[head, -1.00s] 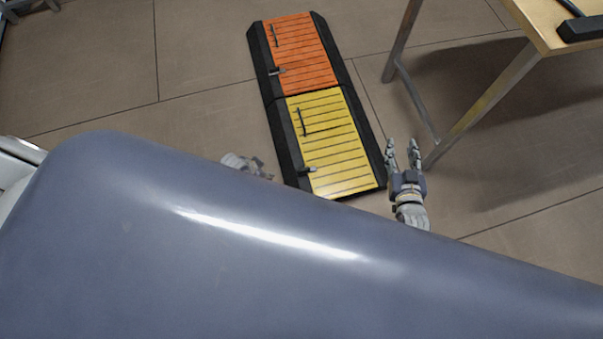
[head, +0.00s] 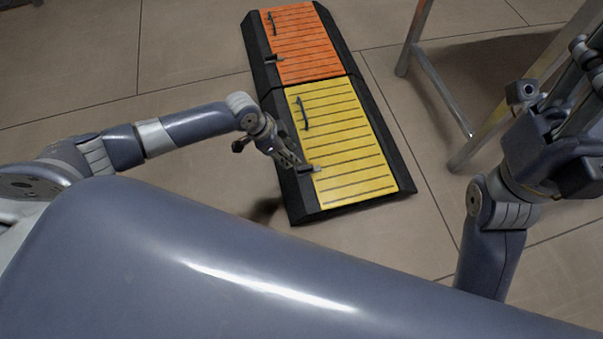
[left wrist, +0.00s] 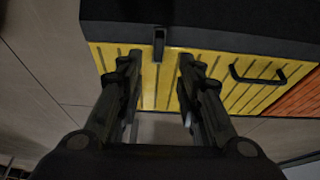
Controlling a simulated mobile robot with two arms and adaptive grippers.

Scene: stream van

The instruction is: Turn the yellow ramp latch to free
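The yellow ramp panel (head: 345,140) lies on the floor in a black frame, with a dark handle (head: 302,113) on it. The yellow ramp latch (head: 313,168) is a small dark lever at the panel's near left edge; it also shows in the left wrist view (left wrist: 159,46). My left gripper (head: 296,162) is at the latch. In the left wrist view my left gripper (left wrist: 158,65) is open, with a finger on each side of the latch and gaps between. My right gripper (head: 580,75) is raised at the right, partly cut off; its opening is unclear.
An orange ramp panel (head: 295,45) with its own handle and latch adjoins the far end of the yellow one. A metal table leg (head: 440,95) stands right of the ramp, close to my right arm. The floor left of the ramp is clear.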

